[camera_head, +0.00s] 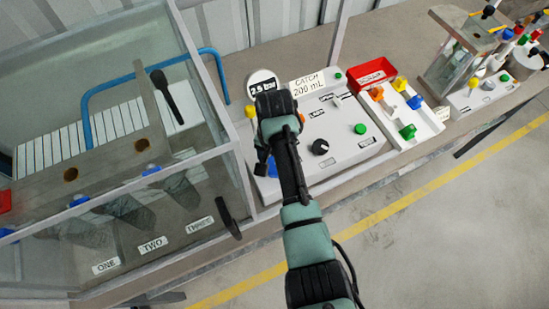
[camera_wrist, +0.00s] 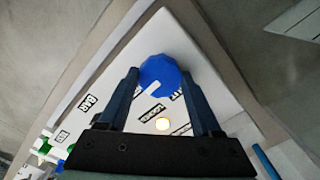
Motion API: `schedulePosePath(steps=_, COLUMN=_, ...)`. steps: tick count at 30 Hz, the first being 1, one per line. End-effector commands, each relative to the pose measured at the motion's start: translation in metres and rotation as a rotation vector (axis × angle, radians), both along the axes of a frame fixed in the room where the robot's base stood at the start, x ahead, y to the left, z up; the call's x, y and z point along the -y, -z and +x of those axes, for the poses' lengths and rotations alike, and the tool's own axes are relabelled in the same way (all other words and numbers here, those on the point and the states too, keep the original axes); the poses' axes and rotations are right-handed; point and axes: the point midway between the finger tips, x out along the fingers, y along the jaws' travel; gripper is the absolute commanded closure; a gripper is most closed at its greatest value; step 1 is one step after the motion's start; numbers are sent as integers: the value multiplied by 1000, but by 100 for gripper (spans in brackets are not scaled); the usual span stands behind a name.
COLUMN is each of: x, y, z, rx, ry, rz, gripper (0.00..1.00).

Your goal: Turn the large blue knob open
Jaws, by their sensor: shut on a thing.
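The large blue knob (camera_wrist: 160,74) sits on the white control panel (camera_wrist: 165,35) in the wrist view. A white mark on it points down and to the left in that view. My gripper (camera_wrist: 161,76) has one finger on each side of the knob and is shut on it. In the head view my gripper (camera_head: 264,165) reaches down to the left end of the panel (camera_head: 335,158). The knob is mostly hidden there by my gripper and arm.
A glass-walled tank (camera_head: 215,110) stands close on the left. A black knob (camera_head: 320,147) and a green knob (camera_head: 360,129) are on the panel to the right. A red tray (camera_head: 371,72) and a round gauge (camera_head: 262,83) stand behind. The floor in front is clear.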

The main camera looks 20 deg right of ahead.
Motion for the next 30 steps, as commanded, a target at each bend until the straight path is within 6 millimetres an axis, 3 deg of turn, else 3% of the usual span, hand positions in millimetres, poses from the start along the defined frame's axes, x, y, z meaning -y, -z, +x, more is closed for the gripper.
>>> schedulePosePath(steps=20, x=1, y=-1, z=1, rx=4, ry=62, rz=-2, gripper=90)
schedulePosePath(steps=21, x=1, y=-1, z=1, rx=4, ry=62, rz=-2, gripper=27)
schedulePosePath(steps=25, x=1, y=-1, z=1, rx=3, ry=60, rz=-2, gripper=4)
schedulePosePath(steps=30, x=1, y=0, z=1, rx=2, ry=59, rz=-1, gripper=4)
